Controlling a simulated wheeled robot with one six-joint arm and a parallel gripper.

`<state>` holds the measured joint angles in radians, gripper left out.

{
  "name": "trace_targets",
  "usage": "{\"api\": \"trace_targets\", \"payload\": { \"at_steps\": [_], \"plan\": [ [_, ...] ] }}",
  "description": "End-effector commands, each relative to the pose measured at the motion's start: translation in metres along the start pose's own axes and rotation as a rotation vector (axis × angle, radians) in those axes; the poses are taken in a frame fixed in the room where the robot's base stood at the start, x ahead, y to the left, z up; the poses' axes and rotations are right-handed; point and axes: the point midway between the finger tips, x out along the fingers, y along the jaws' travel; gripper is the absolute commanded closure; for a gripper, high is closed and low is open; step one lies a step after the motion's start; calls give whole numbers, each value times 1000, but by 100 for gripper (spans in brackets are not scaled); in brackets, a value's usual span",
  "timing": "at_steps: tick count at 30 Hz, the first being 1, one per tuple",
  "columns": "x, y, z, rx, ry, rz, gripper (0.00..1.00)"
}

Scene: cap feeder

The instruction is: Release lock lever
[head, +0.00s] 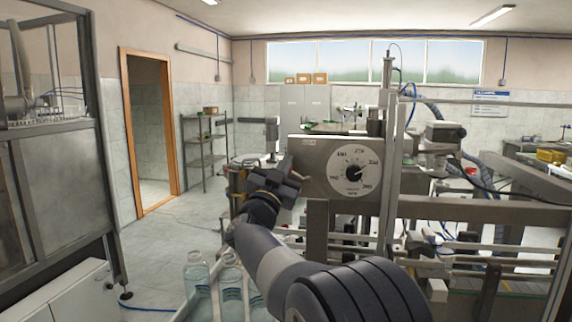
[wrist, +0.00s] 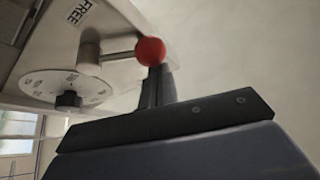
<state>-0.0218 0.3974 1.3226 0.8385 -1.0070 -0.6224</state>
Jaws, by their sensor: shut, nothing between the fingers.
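The lock lever shows in the wrist view as a metal rod (wrist: 115,50) ending in a red ball knob (wrist: 150,51). It sticks out from a pale panel (wrist: 45,60) beside a "FREE" label (wrist: 80,12). My gripper (wrist: 158,72) is shut and empty, its fingertips right by the ball; I cannot tell whether they touch it. In the head view my gripper (head: 288,165) is at the left edge of the dial panel (head: 310,152); the lever cannot be made out there.
A numbered dial (head: 356,172) with a black pointer faces me; its black knob (wrist: 68,101) shows in the wrist view. Clear bottles (head: 197,280) stand below my arm. A metal frame post (head: 391,150) rises to the right. The floor at left is open.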

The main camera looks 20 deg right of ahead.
Motion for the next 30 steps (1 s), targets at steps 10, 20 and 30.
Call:
{"api": "trace_targets", "payload": {
  "at_steps": [10,20,30],
  "plan": [
    [-7,-4,12,-176,-1,-102,100],
    [-8,-4,12,-175,-1,-102,100],
    [-64,2,13,-173,-1,-105,100]
  ]
}}
